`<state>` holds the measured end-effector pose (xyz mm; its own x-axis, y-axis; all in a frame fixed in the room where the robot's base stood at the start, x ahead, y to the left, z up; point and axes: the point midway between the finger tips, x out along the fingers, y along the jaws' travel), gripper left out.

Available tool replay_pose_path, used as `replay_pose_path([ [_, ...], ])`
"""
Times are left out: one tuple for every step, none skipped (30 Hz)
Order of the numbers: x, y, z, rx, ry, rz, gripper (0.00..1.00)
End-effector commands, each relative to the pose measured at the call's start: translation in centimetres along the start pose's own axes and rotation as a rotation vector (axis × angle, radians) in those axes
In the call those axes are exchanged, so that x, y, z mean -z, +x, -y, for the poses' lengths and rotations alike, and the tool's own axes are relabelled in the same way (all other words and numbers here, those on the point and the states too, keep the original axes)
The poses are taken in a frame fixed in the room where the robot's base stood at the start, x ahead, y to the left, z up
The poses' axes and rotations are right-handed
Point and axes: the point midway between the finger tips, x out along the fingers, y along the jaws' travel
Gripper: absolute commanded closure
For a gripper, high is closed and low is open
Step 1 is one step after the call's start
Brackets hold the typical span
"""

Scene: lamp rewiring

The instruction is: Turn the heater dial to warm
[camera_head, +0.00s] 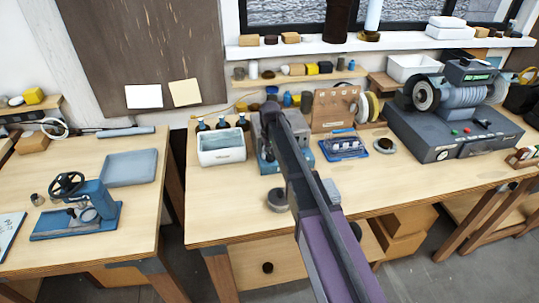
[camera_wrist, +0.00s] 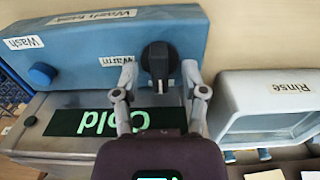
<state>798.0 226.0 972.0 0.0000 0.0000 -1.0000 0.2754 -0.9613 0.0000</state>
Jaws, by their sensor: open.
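The blue heater unit (camera_wrist: 100,35) appears upside down in the wrist view, with labels "Wash tank", "Wash" and "Warm" (camera_wrist: 117,61). Its black dial (camera_wrist: 158,58) is on the unit's face, just right of the "Warm" label. The display (camera_wrist: 75,122) reads "Cold" in green. My gripper (camera_wrist: 159,74) is open, with one finger on each side of the dial; I cannot tell whether either finger touches it. A blue knob (camera_wrist: 42,74) sits near the "Wash" label. In the head view, my arm hides much of the unit (camera_head: 264,150) and the dial.
A white tub (camera_wrist: 230,115) labelled "Rinse" stands close beside the unit; it also shows in the head view (camera_head: 222,157). Several dark bottles (camera_head: 222,123) stand behind it. A brown pegboard (camera_head: 333,108) is right of my arm.

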Motion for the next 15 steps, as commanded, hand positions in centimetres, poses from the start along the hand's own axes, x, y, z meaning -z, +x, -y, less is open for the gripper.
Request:
replay_pose_path([
  [0.0,-0.02,-0.01,0.0,0.0,0.0,0.44],
  [0.0,-0.02,-0.01,0.0,0.0,0.0,0.44],
  [0.0,-0.02,-0.01,0.0,0.0,0.0,0.44],
  [0.0,-0.02,0.0,0.0,0.0,0.0,0.47],
  [0.0,-0.02,0.0,0.0,0.0,0.0,0.56],
  [0.0,-0.02,0.0,0.0,0.0,0.0,0.68],
  [0.0,-0.02,0.0,0.0,0.0,0.0,0.77],
  [0.0,-0.02,0.0,0.0,0.0,0.0,0.86],
  [0.0,-0.02,0.0,0.0,0.0,0.0,0.98],
  [0.0,-0.01,0.0,0.0,0.0,0.0,1.0],
  [-0.01,-0.01,0.0,0.0,0.0,0.0,1.0],
  [-0.01,-0.01,0.0,0.0,0.0,0.0,1.0],
  [-0.01,-0.01,0.01,0.0,0.0,0.0,1.0],
  [0.16,-0.01,0.57,0.0,-0.003,0.0,1.0],
  [0.06,-0.01,0.32,0.001,-0.002,0.0,1.0],
])
